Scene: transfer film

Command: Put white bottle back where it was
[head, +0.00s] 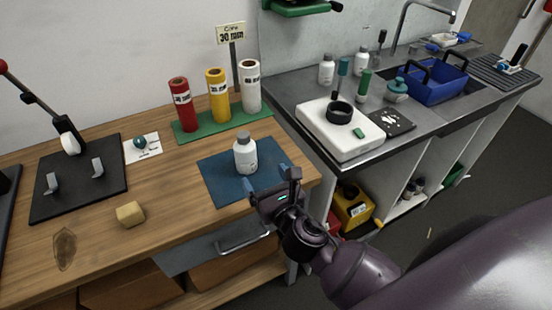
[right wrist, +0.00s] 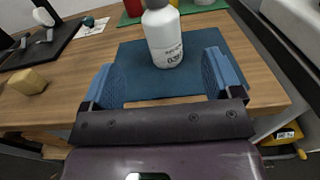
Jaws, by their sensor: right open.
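A white bottle (head: 245,153) with a grey cap stands upright on a blue mat (head: 216,182) on the wooden table. It also shows in the right wrist view (right wrist: 162,35), ahead of the fingers, with its top cut off. My right gripper (head: 267,179) is open and empty at the front edge of the mat, just short of the bottle. In the right wrist view its two blue fingers (right wrist: 162,78) are spread, with the bottle beyond the gap between them. Two more white bottles (head: 326,70) (head: 361,61) stand at the back of the metal counter. My left gripper is not in view.
Red (head: 183,105), yellow (head: 219,96) and white (head: 251,87) rolls stand on a green strip behind the mat. A yellowish block (head: 130,214) and a black board (head: 80,178) lie left. A white device (head: 340,128) and a blue basket (head: 432,80) are on the counter.

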